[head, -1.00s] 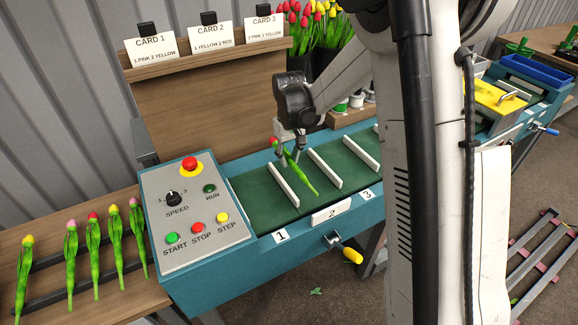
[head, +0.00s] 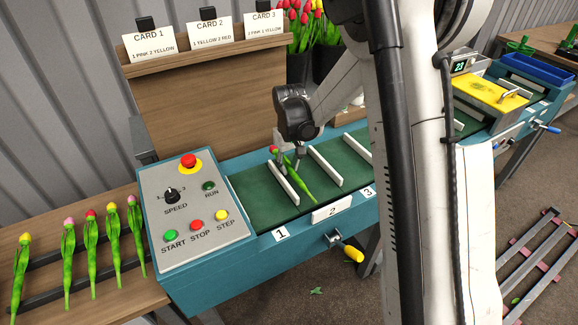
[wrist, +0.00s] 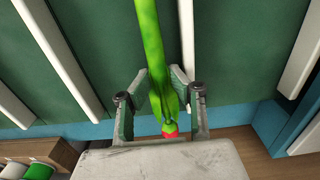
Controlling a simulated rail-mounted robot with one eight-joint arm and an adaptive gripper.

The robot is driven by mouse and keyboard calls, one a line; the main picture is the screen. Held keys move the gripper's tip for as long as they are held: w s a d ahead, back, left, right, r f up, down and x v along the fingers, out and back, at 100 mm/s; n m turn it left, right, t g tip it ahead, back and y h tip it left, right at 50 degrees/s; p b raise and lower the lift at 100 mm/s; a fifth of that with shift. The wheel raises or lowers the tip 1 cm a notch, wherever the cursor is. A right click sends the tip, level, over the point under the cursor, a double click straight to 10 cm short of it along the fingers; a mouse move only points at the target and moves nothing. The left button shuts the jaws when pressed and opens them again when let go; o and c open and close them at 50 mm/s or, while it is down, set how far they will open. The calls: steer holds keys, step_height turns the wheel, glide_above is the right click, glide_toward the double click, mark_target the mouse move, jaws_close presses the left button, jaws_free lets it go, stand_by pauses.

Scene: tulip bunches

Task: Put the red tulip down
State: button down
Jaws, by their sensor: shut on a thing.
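The red tulip (head: 303,184) has a long green stem and a small red head. My gripper (head: 289,160) is shut on it near the head, just over the green belt (head: 250,200) of the teal conveyor. The stem points toward the front edge, in the lane between two white dividers, behind label 2 (head: 331,209). In the wrist view the tulip (wrist: 150,40) runs between the fingers (wrist: 161,85), its red head partly hidden by my gripper body. I cannot tell whether the stem touches the belt.
White dividers (head: 325,167) stand on both sides of the tulip's lane. A control panel (head: 190,205) is at the left end. Several tulips (head: 90,245) lie on a wooden table at left. A board with three cards (head: 210,35) and buckets of tulips stand behind.

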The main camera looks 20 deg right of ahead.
mark_target(289, 167)
steer(key=c, duration=1.9)
jaws_free()
steer(key=shift+o, duration=0.2)
steer(key=shift+r, duration=0.1)
steer(key=shift+r+p, duration=0.6)
steer(key=shift+p, duration=0.2)
step_height(289, 167, up, 12)
steer(key=s+r+m+t, duration=0.1)
steer(key=s+r+t, duration=0.2)
steer(key=s+r, duration=0.9)
steer(key=s+f+m+t, duration=0.1)
steer(key=s+t, duration=0.3)
steer(key=s, duration=1.3)
steer(key=shift+s+f+m, duration=0.15)
steer(key=shift+f+m, duration=0.15)
steer(key=shift+f, duration=0.3)
